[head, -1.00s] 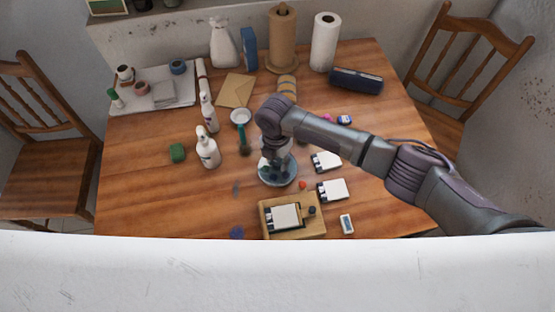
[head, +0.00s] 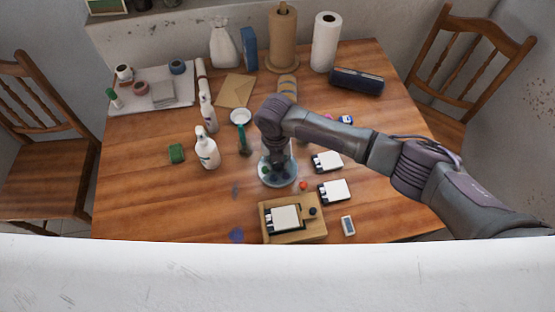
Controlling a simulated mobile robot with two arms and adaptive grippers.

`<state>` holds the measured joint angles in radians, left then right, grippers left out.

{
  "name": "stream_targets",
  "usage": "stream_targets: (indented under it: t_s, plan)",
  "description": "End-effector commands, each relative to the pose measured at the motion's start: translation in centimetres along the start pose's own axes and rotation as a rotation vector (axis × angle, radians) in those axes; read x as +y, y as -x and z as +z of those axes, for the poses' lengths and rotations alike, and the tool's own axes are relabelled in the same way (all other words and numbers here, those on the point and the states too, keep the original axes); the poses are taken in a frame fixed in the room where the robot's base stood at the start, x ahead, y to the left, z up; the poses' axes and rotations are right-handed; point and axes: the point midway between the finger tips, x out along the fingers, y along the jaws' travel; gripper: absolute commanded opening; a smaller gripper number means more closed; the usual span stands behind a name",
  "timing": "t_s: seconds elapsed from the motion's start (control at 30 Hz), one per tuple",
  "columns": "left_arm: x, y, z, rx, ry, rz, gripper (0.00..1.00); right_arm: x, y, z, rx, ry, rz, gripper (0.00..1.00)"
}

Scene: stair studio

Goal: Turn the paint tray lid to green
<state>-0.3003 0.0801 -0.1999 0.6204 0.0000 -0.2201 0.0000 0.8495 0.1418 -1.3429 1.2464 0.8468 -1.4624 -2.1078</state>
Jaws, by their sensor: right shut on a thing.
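The round paint tray (head: 291,178) stands on the wooden table, near the middle. Its bluish, see-through lid (head: 266,181) is on top, with dark patches and a green patch showing at its left. My right gripper (head: 277,171) points down at the middle of the lid and is shut on it. The fingertips and the part they grip are mostly hidden by my own wrist. I cannot tell which colour the lid is set to. My left gripper is not in view.
A wooden tray (head: 318,232) with a white-topped device is just in front. Two white-topped devices (head: 328,161) (head: 334,191) and a small red thing (head: 303,185) lie to the right. The table's left front is mostly clear.

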Motion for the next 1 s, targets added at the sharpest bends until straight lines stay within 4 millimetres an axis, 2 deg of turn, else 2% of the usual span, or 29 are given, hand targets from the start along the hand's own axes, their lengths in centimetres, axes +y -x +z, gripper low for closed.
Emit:
stream_targets:
  t_s: [0.37,0.4,0.53,0.83,1.0]
  plan:
    - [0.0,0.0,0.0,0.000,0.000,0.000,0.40,0.1,0.1,0.0,-0.001,0.004,0.002,0.00]
    - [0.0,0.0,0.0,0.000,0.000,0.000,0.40,0.1,0.1,0.0,-0.001,0.004,0.002,0.37]
    - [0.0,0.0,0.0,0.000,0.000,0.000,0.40,0.0,0.1,0.0,-0.001,0.003,0.001,0.58]
    - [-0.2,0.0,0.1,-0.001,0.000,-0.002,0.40,0.0,0.1,0.0,-0.001,0.003,0.001,0.58]
    - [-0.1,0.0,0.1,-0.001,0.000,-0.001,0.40,0.0,1.8,0.1,-0.002,0.002,0.003,0.58]
